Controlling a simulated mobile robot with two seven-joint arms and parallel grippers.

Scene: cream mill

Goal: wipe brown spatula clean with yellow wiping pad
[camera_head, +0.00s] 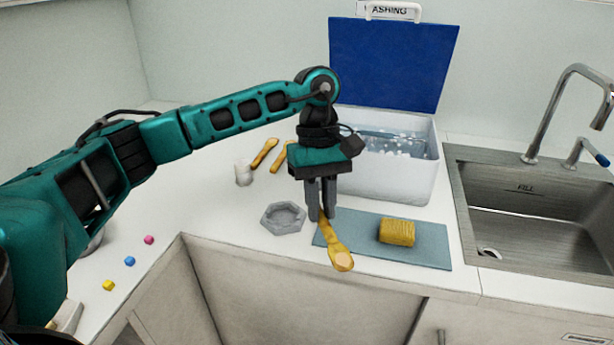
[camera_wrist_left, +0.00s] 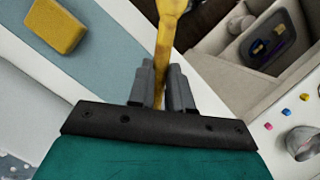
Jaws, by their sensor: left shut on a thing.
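My left gripper (camera_head: 320,214) points down over the near counter and is shut on the handle of the brown spatula (camera_head: 338,254), which looks yellow-brown with a paler patch on its wide end. That end sticks out toward the front, over the left part of the blue-grey mat and its front edge. The left wrist view also shows the spatula (camera_wrist_left: 168,40) between the fingers (camera_wrist_left: 162,68), with darker marks on it. The yellow wiping pad (camera_head: 397,232) lies on the mat (camera_head: 436,249), right of the spatula and apart from it. My right gripper is out of view.
A grey hexagonal dish (camera_head: 283,217) stands left of the gripper. Two more utensils (camera_head: 264,153) and a white cup (camera_head: 243,173) lie farther back. A white washing box (camera_head: 400,180) with a raised blue lid (camera_head: 392,60) is behind, and a sink (camera_head: 530,200) is right.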

